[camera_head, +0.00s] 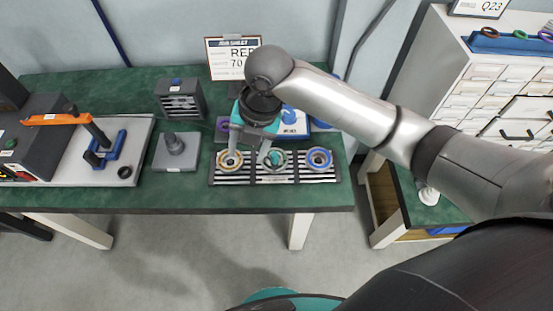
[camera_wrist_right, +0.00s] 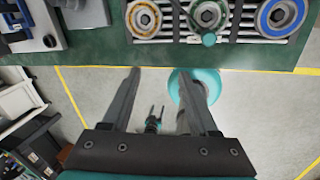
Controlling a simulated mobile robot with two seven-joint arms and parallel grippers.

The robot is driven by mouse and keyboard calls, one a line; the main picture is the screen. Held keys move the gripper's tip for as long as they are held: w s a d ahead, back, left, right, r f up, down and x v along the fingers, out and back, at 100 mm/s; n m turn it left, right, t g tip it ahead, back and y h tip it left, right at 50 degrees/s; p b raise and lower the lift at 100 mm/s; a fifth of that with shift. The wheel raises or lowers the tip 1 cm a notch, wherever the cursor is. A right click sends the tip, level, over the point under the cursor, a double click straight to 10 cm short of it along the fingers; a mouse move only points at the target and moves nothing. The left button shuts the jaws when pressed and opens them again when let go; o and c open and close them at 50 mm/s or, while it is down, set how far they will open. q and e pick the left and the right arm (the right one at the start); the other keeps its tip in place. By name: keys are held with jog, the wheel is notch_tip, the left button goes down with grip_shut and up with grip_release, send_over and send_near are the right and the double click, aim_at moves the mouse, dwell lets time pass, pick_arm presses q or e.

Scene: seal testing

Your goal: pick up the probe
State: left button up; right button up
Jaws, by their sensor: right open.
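A small teal-ended piece (camera_head: 275,158) shows at the middle ring on the striped tray (camera_head: 215,178); it also shows in the wrist view as a teal knob (camera_wrist_right: 208,39). I take it to be the probe, but cannot be sure. My right gripper (camera_head: 250,147) points down over the tray's left half, in front of the teal piece's left side. In the wrist view its fingers (camera_wrist_right: 161,73) are apart with nothing between them.
A grey block with a knob (camera_head: 175,145) stands left of the tray. Further left is a press-like machine with an orange lever (camera_head: 55,119) and a blue clamp (camera_head: 108,148). Behind are a dark rack (camera_head: 180,99) and a sign (camera_head: 231,58). A drawer cabinet (camera_head: 475,85) stands right.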

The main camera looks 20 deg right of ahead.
aim_at(275, 155)
jog(key=w+d+r+n+g+h, duration=0.1)
jog(key=w+d+r+n+h, duration=0.1)
jog(key=d+r+n, duration=0.5)
jog(key=shift+n, duration=0.4)
jog(key=f, duration=0.5)
jog(key=f+b, duration=0.1)
jog(key=f, duration=0.4)
jog(key=shift+a+f, duration=0.2)
jog(key=shift+f, duration=0.15)
jog(key=f, duration=0.3)
jog(key=f+b, duration=0.1)
jog(key=f, duration=0.1)
jog(key=shift+s+a+f, duration=0.1)
jog(key=shift+s, duration=0.15)
pick_arm(q)
jog(key=shift+w+d+f, duration=0.15)
jog(key=shift+w+f, duration=0.05)
jog(key=shift+f, duration=0.3)
jog(key=shift+w+d+f, duration=0.15)
jog(key=shift+w+f, duration=0.05)
jog(key=shift+f, duration=0.3)
pick_arm(e)
grip_shut()
